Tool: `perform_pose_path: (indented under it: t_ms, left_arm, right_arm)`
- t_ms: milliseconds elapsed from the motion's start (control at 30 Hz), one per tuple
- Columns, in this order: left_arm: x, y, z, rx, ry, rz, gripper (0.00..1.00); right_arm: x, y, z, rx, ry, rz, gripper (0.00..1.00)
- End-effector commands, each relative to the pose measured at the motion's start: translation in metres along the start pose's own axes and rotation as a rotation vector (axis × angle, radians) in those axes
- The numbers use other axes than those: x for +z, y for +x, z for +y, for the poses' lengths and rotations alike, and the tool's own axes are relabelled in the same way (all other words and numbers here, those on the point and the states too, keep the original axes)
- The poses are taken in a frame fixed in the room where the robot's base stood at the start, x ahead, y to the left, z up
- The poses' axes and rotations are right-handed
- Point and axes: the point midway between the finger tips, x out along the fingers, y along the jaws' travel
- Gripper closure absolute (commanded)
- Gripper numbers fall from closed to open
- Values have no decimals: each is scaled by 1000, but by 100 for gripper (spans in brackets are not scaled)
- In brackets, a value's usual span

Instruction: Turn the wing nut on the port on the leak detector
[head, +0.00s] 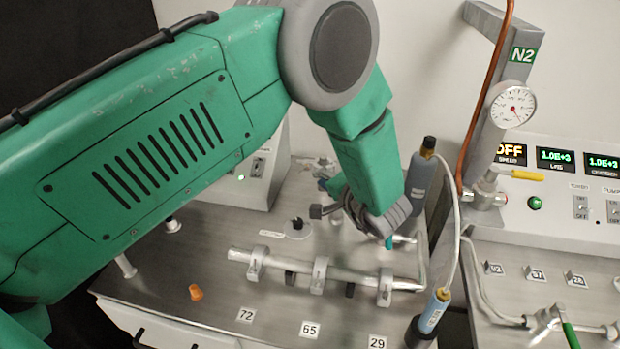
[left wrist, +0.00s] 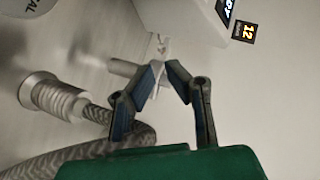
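The leak detector (head: 262,165) is the pale box at the back, partly behind my left arm in the head view. My left gripper (head: 322,198) is beside its right side, partly covered by my wrist. In the left wrist view a metal port (left wrist: 124,68) juts out from the pale surface. A small light metal piece, apparently the wing nut (left wrist: 157,86), shows between the fingers of my left gripper (left wrist: 163,66). The fingertips are close together with a narrow gap. I cannot tell whether they touch the piece. My right gripper is not in view.
A metal tube in clamps (head: 318,274) lies across the bench, with an orange cap (head: 196,292) to its left. A blue-grey cylinder (head: 420,182) stands right of my wrist. In the left wrist view a braided hose with a metal flange (left wrist: 52,97) lies at the left.

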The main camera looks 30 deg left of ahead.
Motion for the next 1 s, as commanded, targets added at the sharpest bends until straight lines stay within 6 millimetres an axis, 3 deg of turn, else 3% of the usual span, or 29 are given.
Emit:
perform_pose_path:
  t_ms: [33,200,400,800,833,1000]
  left_arm:
    - [1,12,5,-3,-2,0,88]
    - [-1,42,4,-4,-1,3,88]
    - [-3,63,3,-5,1,4,88]
    - [-2,74,-1,-1,-2,4,88]
    - [-2,74,-1,-1,-2,4,98]
    - [-3,71,0,-4,0,3,100]
  right_arm:
    - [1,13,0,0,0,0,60]
    - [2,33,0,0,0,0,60]
    - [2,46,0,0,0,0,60]
    - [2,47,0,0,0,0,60]
    - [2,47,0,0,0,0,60]
    - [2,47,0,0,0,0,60]
